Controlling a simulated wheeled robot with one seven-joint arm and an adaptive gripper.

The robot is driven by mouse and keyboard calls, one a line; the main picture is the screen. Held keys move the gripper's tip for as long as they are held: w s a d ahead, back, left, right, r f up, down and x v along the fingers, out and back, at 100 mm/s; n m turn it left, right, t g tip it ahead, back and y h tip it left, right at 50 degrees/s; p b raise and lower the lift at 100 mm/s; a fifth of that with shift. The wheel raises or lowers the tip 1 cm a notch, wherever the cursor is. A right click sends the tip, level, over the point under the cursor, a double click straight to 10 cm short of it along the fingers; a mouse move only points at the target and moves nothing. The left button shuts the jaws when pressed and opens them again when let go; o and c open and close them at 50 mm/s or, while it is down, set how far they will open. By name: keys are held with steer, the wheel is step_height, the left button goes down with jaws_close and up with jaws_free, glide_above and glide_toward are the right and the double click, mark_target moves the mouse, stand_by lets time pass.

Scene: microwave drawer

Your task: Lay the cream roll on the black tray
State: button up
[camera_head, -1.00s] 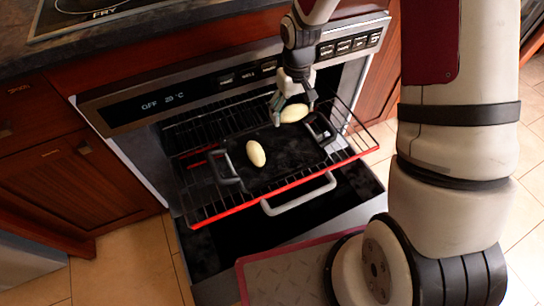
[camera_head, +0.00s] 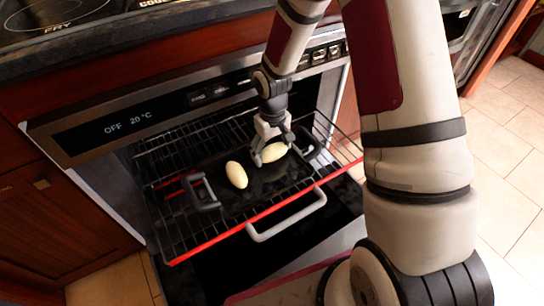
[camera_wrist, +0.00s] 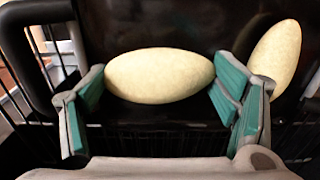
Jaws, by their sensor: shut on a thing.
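A pale cream oval roll (camera_head: 274,152) is between my gripper's fingers, at the right part of the black tray (camera_head: 262,187). My gripper (camera_head: 272,146) points down and is shut on this roll. In the wrist view the roll (camera_wrist: 160,75) lies crosswise between the teal finger pads, with the dark tray (camera_wrist: 150,25) behind it. It is low over the tray; I cannot tell whether it touches. A second, similar roll (camera_head: 237,174) lies on the tray to the left, and shows at the right of the wrist view (camera_wrist: 276,58).
The tray, with raised handles (camera_head: 201,191), sits on a pulled-out wire rack with a red front bar (camera_head: 215,240). Below is an open drawer with a grey handle (camera_head: 287,215). The oven panel (camera_head: 125,118) is behind, under the dark counter.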

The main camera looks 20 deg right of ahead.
steer(key=shift+f, duration=0.95)
steer(key=shift+f+b, duration=0.2)
steer(key=shift+b, duration=0.15)
steer(key=o, duration=1.1)
steer(key=shift+r, duration=0.15)
